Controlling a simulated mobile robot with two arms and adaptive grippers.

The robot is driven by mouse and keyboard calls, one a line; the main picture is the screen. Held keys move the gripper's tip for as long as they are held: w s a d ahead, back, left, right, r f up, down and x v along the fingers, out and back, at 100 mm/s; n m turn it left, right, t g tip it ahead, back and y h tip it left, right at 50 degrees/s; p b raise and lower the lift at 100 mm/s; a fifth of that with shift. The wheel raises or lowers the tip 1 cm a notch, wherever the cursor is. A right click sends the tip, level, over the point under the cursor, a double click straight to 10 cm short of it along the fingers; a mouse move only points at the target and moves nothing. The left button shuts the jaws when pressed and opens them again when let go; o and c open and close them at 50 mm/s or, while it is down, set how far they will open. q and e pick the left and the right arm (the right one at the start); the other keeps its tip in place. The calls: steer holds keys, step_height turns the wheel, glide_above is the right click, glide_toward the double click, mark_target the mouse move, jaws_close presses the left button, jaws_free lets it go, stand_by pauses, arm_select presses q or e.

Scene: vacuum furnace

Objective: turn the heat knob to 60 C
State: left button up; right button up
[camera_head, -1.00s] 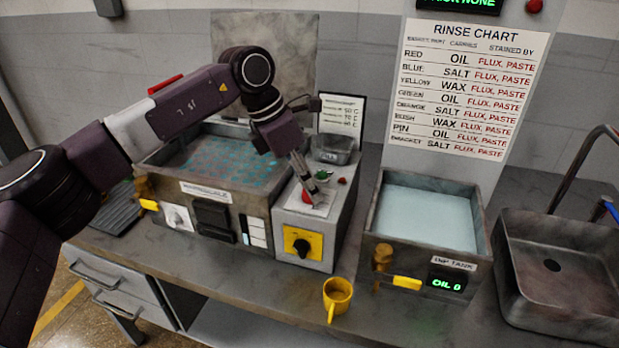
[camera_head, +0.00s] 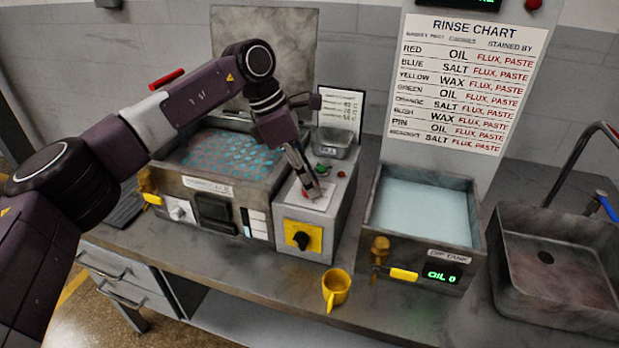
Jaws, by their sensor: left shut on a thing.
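My left gripper (camera_head: 313,191) points down at the top of the grey control box (camera_head: 285,215). It is shut on a small red knob (camera_head: 305,193) on a white plate there; the fingers hide most of the knob, and its setting cannot be read. A black knob on a yellow plate (camera_head: 303,237) is on the box's front. A pale dial (camera_head: 180,211) is on the front of the heated tank (camera_head: 215,190) to the left. My right gripper is not in view.
A small sign with temperature lines (camera_head: 341,108) stands behind a small metal tin (camera_head: 332,143). A yellow mug (camera_head: 336,289) stands near the bench's front edge. The dip tank (camera_head: 420,243), showing "OIL 0", and a sink (camera_head: 560,260) are to the right.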

arm_select(q)
steer(key=o, duration=1.2)
steer(key=shift+a, duration=0.1)
steer(key=shift+c, duration=0.2)
steer(key=shift+r, duration=0.15)
steer(key=v, duration=1.2)
